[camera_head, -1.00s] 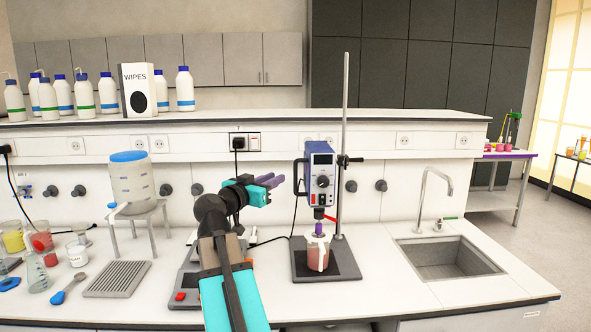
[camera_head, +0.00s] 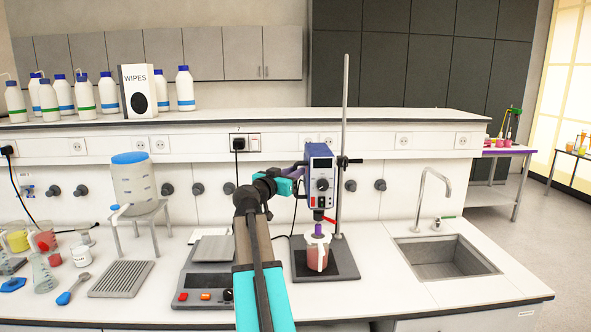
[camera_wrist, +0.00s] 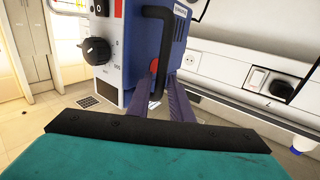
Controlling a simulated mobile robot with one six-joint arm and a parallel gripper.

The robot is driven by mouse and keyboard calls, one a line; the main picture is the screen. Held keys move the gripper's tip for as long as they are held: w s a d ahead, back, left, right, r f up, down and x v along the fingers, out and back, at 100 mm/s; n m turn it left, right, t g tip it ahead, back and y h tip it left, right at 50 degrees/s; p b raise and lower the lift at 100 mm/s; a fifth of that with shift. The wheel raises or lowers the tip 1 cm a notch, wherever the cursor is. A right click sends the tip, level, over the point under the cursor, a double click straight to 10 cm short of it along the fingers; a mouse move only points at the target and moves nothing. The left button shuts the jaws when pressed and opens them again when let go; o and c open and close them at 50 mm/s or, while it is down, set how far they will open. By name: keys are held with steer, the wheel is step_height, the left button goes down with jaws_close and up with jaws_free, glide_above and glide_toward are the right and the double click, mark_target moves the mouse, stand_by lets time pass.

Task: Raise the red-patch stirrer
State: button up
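The stirrer (camera_head: 321,178) is a blue and white unit with a dark knob, clamped on an upright metal rod (camera_head: 345,100). Its side shows a small red mark in the wrist view (camera_wrist: 118,9). A black handle (camera_wrist: 163,18) stands out from its blue side. Below it, a purple piece and shaft reach into a jug of reddish liquid (camera_head: 317,258). My gripper (camera_head: 298,170) is at the stirrer's left side. In the wrist view its purple fingers (camera_wrist: 161,100) are apart, with the handle's lower end between them; contact is unclear.
A black clamp knob (camera_head: 349,161) sits on the rod, right of the stirrer. A hotplate-like device (camera_head: 205,288) stands left of the stand base (camera_head: 340,268). A sink (camera_head: 440,262) is to the right. A cable runs behind my arm.

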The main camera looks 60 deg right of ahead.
steer(key=shift+d, duration=0.5)
jaws_close()
